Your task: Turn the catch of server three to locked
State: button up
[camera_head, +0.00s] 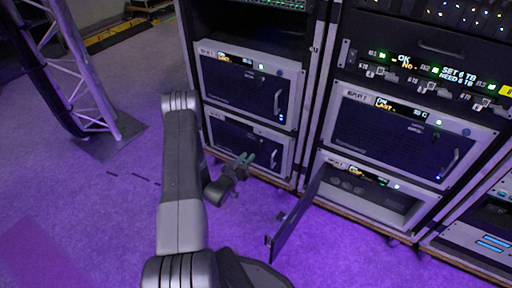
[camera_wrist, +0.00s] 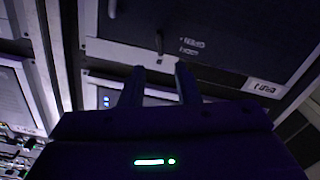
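My gripper (camera_head: 243,162) is in front of the lower server (camera_head: 228,139) in the left rack. In the wrist view its two dark fingers (camera_wrist: 160,84) stand apart with nothing between them. A dark server front fills the upper wrist view, with a small upright catch or handle (camera_wrist: 158,42) just beyond the fingertips, apart from them. The upper left server (camera_head: 245,84) has a light bar handle (camera_head: 278,104) at its right. The upper right server (camera_head: 405,134) has a similar handle (camera_head: 449,160). I cannot read which server is three, nor its catch's position.
The lower right server (camera_head: 408,205) has its door (camera_head: 294,220) hanging open, jutting into the floor space right of my gripper. A truss post (camera_head: 75,60) stands on a dark base plate (camera_head: 110,137) at left. The purple carpet between is mostly clear.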

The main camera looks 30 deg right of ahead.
aim_at(260, 140)
jog(key=b+x, duration=0.1)
jog(key=x, duration=0.7)
jog(key=shift+w+d+b, duration=0.2)
jog(key=shift+d+b, duration=0.1)
jog(key=shift+d, duration=0.05)
grip_shut()
